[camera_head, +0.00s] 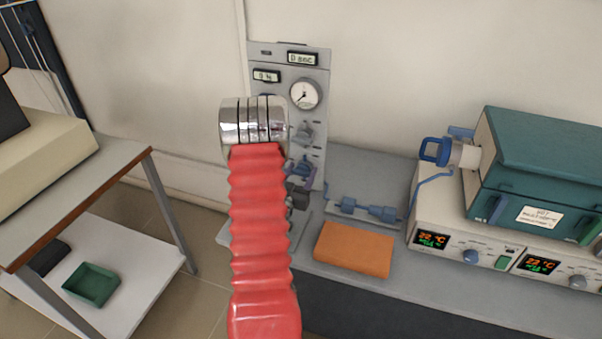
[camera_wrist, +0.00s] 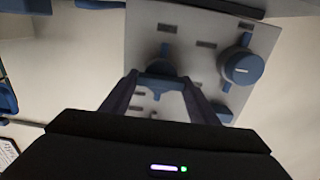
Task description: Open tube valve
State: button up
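The grey gas panel (camera_head: 316,125) stands against the wall in the head view, with a round gauge, small displays and several knobs. A blue valve handle (camera_head: 299,168) shows on its lower part, partly covered by my red arm and gripper. My gripper (camera_head: 300,191) is dark and close in front of the panel there. In the wrist view my gripper (camera_wrist: 161,82) has its two fingers apart, one on each side of a blue valve handle (camera_wrist: 160,70). I cannot tell whether the fingers touch it. A larger round blue knob (camera_wrist: 242,66) is to the right.
An orange block (camera_head: 353,249) and blue tube fittings (camera_head: 365,210) lie on the grey bench right of the panel. A teal furnace (camera_head: 540,170) sits on control units (camera_head: 455,245) farther right. A side table (camera_head: 75,185) with a green tray (camera_head: 92,285) on its lower shelf stands left.

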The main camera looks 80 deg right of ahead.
jog(key=c, duration=0.6)
jog(key=shift+o, duration=0.2)
jog(key=shift+m, duration=0.4)
jog(key=m, duration=0.3)
jog(key=shift+s, duration=0.15)
jog(key=m, duration=0.4)
jog(key=shift+s+f+m, duration=0.1)
jog(key=shift+m, duration=0.3)
jog(key=m, duration=0.4)
jog(key=shift+s+f+m, duration=0.15)
jog(key=shift+m, duration=0.15)
jog(key=m, duration=0.4)
jog(key=shift+a+f+m, duration=0.1)
jog(key=shift+f+m, duration=0.15)
jog(key=shift+m, duration=0.15)
jog(key=shift+s, duration=0.1)
